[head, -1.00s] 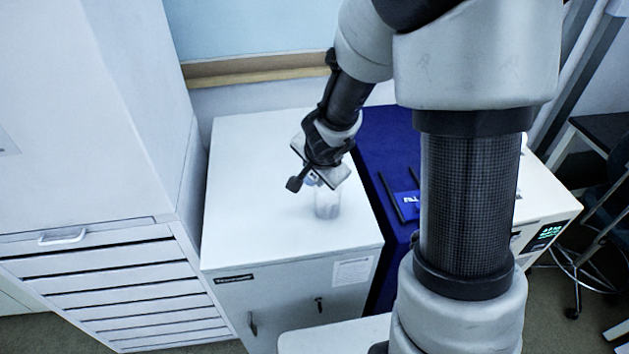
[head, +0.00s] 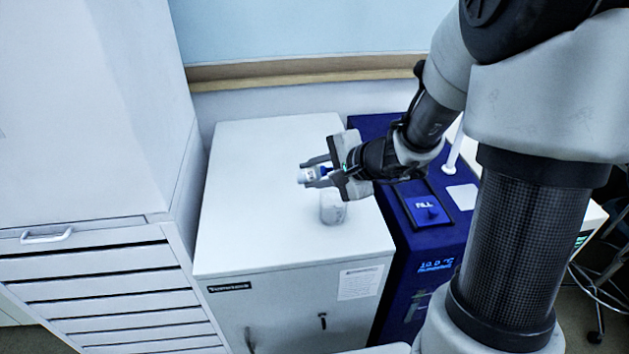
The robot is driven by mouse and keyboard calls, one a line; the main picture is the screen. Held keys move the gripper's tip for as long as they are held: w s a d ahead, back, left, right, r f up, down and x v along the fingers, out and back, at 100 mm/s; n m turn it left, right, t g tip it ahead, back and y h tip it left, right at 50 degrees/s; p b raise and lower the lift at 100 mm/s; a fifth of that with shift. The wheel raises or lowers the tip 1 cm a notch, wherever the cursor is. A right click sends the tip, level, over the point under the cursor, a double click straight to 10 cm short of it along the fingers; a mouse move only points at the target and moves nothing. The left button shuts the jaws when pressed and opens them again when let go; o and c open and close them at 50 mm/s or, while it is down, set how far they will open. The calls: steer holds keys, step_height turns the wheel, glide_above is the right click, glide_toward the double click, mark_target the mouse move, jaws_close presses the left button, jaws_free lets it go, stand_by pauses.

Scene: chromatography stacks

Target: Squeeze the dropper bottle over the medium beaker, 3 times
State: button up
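In the head view, my gripper (head: 312,171) points left above the white cabinet top. It is shut on the dropper bottle (head: 307,175), a small white bottle with some blue on it. The bottle is tilted to nearly level between the fingers. A clear glass beaker (head: 333,209) stands upright on the cabinet top, just below and a little right of the bottle in the picture. The gripper body partly covers the beaker's rim. I cannot tell whether the bottle's tip is right over the beaker's mouth, or what is in the beaker.
The white cabinet top (head: 250,200) is clear to the left of the beaker. A blue machine (head: 450,235) with a display and a blue pad (head: 421,205) stands close on the right. A tall white drawer cabinet (head: 95,120) stands at the left. A wall with a ledge is behind.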

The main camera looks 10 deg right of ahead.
steer(key=shift+f+m+t+y+b, duration=0.25)
steer(key=shift+m+t+y+b, duration=0.4)
steer(key=shift+y+b, duration=1.8)
steer(key=f+h+b, duration=0.1)
steer(key=b, duration=0.5)
steer(key=shift+f+m+t, duration=0.25)
steer(key=shift+f+t, duration=0.1)
steer(key=shift+r+y+b, duration=0.1)
steer(key=shift+y+b, duration=0.35)
steer(key=shift+b, duration=0.45)
steer(key=shift+r, duration=0.3)
steer(key=shift+f+m+t, duration=0.1)
steer(key=shift+m+t, duration=0.2)
steer(key=shift+d+b, duration=0.1)
steer(key=shift+b, duration=0.4)
steer(key=shift+r+y+b, duration=0.3)
steer(key=shift+y+b, duration=0.25)
steer(key=shift+y, duration=0.05)
jaws_close()
